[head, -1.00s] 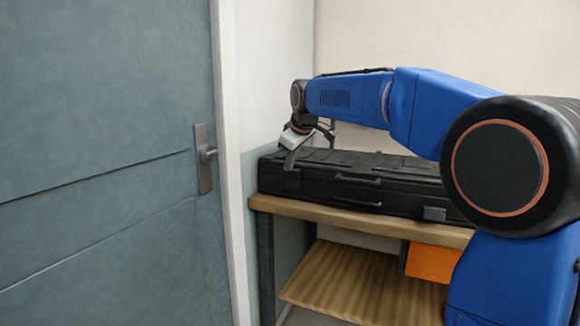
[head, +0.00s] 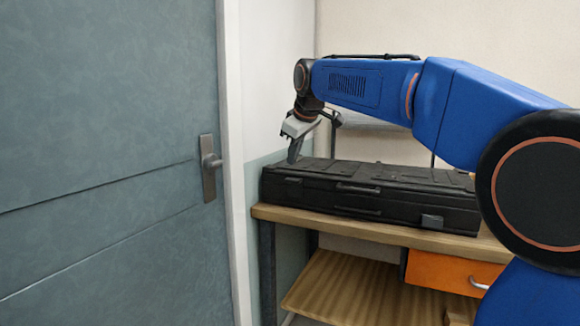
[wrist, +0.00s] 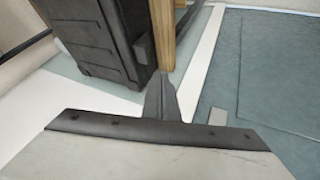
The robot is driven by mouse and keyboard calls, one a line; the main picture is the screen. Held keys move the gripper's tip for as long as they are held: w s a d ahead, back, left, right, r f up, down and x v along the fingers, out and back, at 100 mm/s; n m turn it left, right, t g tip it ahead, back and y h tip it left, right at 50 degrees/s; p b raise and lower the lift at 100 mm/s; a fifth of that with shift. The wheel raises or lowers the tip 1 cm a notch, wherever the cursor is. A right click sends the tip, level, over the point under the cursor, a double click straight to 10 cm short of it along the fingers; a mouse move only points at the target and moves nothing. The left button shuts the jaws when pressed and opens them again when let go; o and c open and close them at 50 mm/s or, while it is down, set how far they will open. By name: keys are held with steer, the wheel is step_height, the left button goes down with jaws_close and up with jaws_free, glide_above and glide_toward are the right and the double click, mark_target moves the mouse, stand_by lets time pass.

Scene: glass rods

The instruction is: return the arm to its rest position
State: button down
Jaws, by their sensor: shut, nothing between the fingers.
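My gripper (head: 294,150) hangs fingers down at the end of my blue arm, above the left end of a black case in the head view. Its fingers look closed together with nothing between them. In the wrist view the fingers (wrist: 161,98) form one dark narrow wedge, with the black case (wrist: 98,35) beyond them on the left. From the head view I cannot tell whether the fingertips clear the case lid.
The black case (head: 365,190) lies shut on a wooden bench (head: 345,224). An orange drawer (head: 440,269) sits under the bench top, above a lower shelf (head: 350,293). A blue-grey door (head: 100,150) with a metal handle (head: 209,168) stands at the left.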

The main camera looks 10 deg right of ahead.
steer(key=s+d+f+m+g, duration=0.1)
steer(key=s+d+f+m, duration=0.3)
steer(key=s, duration=0.6)
steer(key=s+d+f, duration=0.2)
steer(key=s+f, duration=0.4)
steer(key=s, duration=0.4)
steer(key=s+d+f+m, duration=0.2)
steer(key=s+f, duration=0.9)
steer(key=s+d+f+m+g+h, duration=0.1)
steer(key=s+d+f+m, duration=0.1)
steer(key=s+f, duration=0.8)
steer(key=shift+s+f+m, duration=0.4)
steer(key=shift+s, duration=0.2)
steer(key=shift+d, duration=0.1)
